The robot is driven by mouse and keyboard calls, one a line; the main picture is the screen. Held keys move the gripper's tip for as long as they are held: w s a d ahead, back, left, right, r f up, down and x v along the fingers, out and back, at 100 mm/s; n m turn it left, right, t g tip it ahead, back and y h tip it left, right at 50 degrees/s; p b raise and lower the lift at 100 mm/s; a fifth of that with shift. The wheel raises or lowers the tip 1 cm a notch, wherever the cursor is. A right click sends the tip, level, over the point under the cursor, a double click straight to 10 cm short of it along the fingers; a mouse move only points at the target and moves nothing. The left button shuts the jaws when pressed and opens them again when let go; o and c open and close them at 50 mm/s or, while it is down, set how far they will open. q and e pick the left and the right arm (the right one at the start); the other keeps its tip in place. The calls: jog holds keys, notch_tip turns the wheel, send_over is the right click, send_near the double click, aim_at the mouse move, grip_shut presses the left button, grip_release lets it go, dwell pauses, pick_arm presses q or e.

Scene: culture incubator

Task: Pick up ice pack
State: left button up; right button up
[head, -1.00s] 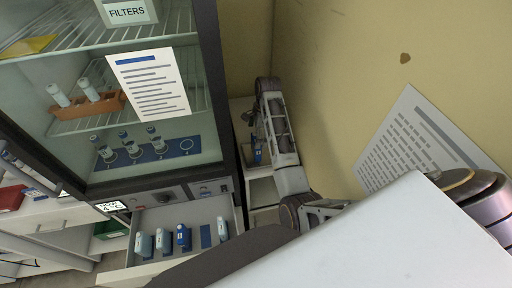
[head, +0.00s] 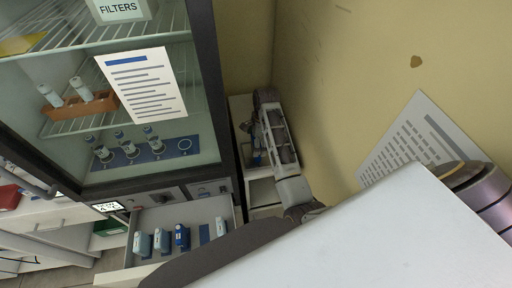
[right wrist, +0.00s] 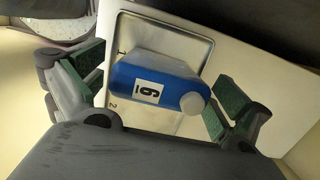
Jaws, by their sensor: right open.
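A blue ice pack (right wrist: 150,85) with a pale top face, a round white cap and a white number label shows in the right wrist view. My right gripper (right wrist: 158,78) is open, with one green-padded finger on each side of the pack and gaps between. In the head view my right gripper (head: 250,132) is at a small white stand right of the glass-door cabinet. A small blue piece (head: 257,161) shows below it there, mostly hidden. My left gripper is not in view.
The glass-door cabinet (head: 228,95) stands close left of my right arm, and the yellow wall (head: 330,90) close right.

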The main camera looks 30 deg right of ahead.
jog(key=c, duration=1.2)
jog(key=shift+w+r, duration=0.1)
